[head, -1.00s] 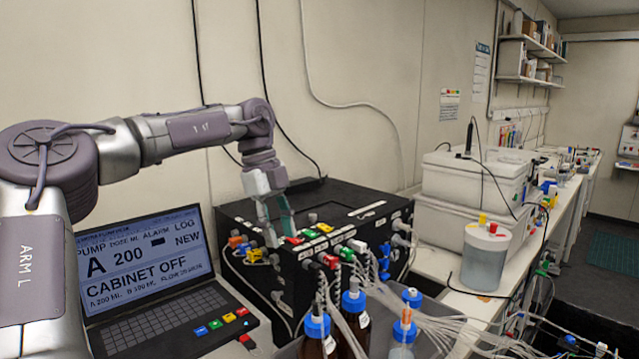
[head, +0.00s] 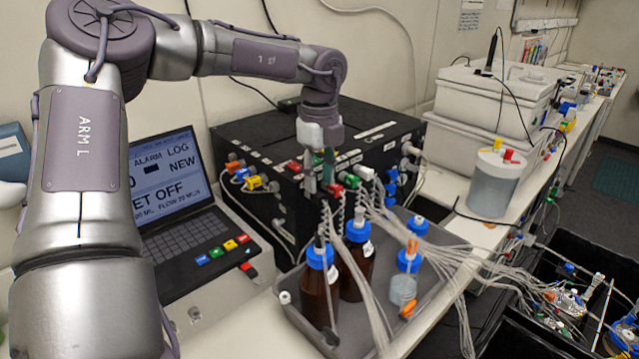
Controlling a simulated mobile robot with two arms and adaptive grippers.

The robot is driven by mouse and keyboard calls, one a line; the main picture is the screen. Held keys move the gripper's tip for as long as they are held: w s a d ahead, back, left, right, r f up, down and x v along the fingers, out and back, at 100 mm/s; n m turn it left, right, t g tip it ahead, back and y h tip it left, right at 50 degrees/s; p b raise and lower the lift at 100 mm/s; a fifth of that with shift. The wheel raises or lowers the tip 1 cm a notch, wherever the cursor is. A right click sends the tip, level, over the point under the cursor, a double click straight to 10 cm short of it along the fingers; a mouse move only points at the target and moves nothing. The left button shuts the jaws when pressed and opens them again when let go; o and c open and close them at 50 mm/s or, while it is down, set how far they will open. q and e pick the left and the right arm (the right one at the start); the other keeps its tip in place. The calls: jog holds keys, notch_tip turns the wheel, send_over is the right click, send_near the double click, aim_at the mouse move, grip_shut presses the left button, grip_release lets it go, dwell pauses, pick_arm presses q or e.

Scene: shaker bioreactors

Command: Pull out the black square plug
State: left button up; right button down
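My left gripper (head: 321,184) points down at the front top edge of the black box (head: 255,135). Its fingers look slightly apart, a grey one and a teal one, with nothing clearly held between them. It is among the coloured connectors on the box front: a yellow one (head: 253,183) to its left, and a red one (head: 335,190) and a green one (head: 352,181) close to its right. I cannot pick out a black square plug for sure; dark parts merge with the box, and the gripper covers some of the front. My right gripper is not in view.
A laptop (head: 190,235) stands left of the box. A grey tray (head: 430,290) with brown bottles (head: 318,292) and blue caps stands in front, with many clear tubes (head: 380,270) crossing it. White bins (head: 490,100) and a clear jar (head: 490,185) are at the right.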

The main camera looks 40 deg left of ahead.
aim_at(320, 195)
pick_arm(q)
notch_tip(320, 195, down, 2)
jog(key=shift+f+p, duration=0.1)
jog(key=shift+p, duration=0.2)
jog(key=shift+s+f, duration=0.1)
jog(key=shift+f, duration=0.55)
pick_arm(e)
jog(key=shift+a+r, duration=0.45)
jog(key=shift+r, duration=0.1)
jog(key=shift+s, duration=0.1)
pick_arm(q)
grip_shut()
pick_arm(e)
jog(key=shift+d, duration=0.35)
pick_arm(q)
jog(key=shift+d, duration=0.1)
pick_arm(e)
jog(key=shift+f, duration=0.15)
